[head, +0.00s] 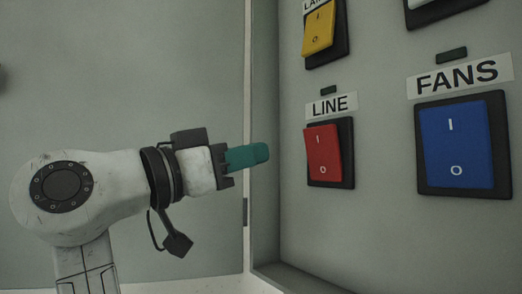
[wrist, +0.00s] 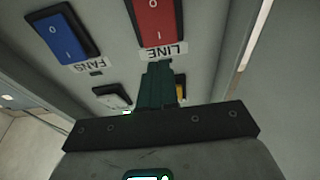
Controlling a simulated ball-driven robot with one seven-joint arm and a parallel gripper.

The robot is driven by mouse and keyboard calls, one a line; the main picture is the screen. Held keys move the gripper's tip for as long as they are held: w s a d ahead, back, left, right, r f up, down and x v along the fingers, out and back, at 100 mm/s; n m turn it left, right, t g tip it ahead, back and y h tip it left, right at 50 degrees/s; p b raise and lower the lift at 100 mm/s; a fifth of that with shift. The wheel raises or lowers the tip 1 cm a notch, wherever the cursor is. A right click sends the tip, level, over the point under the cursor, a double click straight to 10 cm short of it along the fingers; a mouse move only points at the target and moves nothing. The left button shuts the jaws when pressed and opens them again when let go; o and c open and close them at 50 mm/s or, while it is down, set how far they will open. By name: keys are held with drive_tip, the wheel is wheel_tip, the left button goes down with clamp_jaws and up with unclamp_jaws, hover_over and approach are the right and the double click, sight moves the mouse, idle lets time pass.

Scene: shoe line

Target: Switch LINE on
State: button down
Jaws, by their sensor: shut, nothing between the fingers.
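The red LINE switch (head: 323,153) is a rocker in a black frame on the grey panel, under its LINE label (head: 331,106). Its upper end, marked I, seems to stand out from the frame. The small lamp (head: 328,90) above the label looks dark. In the wrist view the red rocker (wrist: 158,20) appears upside down, beyond the fingertips. My gripper (head: 262,154) has teal fingers, shut and empty. It points at the panel from the left, level with the LINE switch and apart from it. The fingers (wrist: 158,72) cover part of the panel in the wrist view.
The blue FANS switch (head: 456,147) is right of LINE. A yellow switch (head: 319,32) is above LINE, and a white switch (wrist: 112,97) shows in the wrist view. The panel's left side wall (head: 264,150) stands close to my gripper. Open room lies left of it.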

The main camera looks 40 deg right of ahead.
sight(317, 133)
drive_tip(key=p+x, duration=0.2)
drive_tip(key=x, duration=0.9)
drive_tip(key=shift+d+r, duration=0.1)
drive_tip(key=shift+d, duration=0.3)
drive_tip(key=shift+r+p, duration=0.1)
drive_tip(key=shift+p, duration=0.3)
drive_tip(key=shift+r+y+p, duration=0.1)
drive_tip(key=shift+y+p, duration=0.2)
drive_tip(key=shift+y, duration=0.1)
drive_tip(key=shift+d+r, duration=0.1)
drive_tip(key=shift+d+r+y+p, duration=0.2)
drive_tip(key=shift+r+y+p, duration=0.25)
drive_tip(key=shift+y+p, duration=0.6)
drive_tip(key=shift+d+r+p, duration=0.15)
drive_tip(key=shift+d+p, duration=0.1)
drive_tip(key=shift+p, duration=0.2)
drive_tip(key=shift+a, duration=0.1)
